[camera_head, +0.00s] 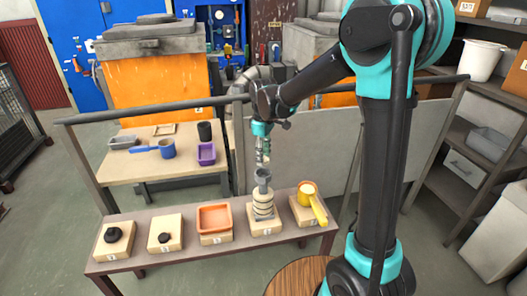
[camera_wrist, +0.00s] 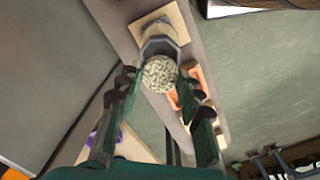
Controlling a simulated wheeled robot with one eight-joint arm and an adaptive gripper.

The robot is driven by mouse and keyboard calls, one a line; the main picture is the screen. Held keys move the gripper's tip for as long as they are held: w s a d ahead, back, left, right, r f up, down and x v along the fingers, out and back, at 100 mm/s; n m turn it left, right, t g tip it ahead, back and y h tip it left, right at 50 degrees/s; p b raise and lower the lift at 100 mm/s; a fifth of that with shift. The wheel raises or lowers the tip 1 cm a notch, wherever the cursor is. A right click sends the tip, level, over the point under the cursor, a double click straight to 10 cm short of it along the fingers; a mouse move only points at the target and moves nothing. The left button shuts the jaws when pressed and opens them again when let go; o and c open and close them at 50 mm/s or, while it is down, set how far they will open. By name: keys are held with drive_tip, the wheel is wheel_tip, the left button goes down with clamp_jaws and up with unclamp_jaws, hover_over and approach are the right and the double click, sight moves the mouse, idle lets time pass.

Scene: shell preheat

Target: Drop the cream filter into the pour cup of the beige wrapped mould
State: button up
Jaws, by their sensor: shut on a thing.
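The beige wrapped mould (camera_head: 263,205) stands upright on a pale numbered block on the brown bench. Its grey pour cup (camera_head: 262,176) opens upward at the top. My gripper (camera_head: 263,158) points down just above the cup. In the wrist view my gripper (camera_wrist: 156,80) has the round, speckled cream filter (camera_wrist: 160,75) between its fingertips. The filter overlaps the near part of the grey pour cup (camera_wrist: 162,46), so the gap between them is hard to judge. The filter cannot be made out in the head view.
On the same bench, an orange tray (camera_head: 214,218) and dark round pieces sit left of the mould, and a yellow-handled ladle (camera_head: 312,198) sits right. A metal rail (camera_head: 300,96) and panel run behind. A table (camera_head: 165,172) beyond holds a blue mug and purple tray.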

drive_tip(key=shift+f, duration=2.25)
drive_tip(key=o, duration=0.9)
wheel_tip(320, 180, up, 12)
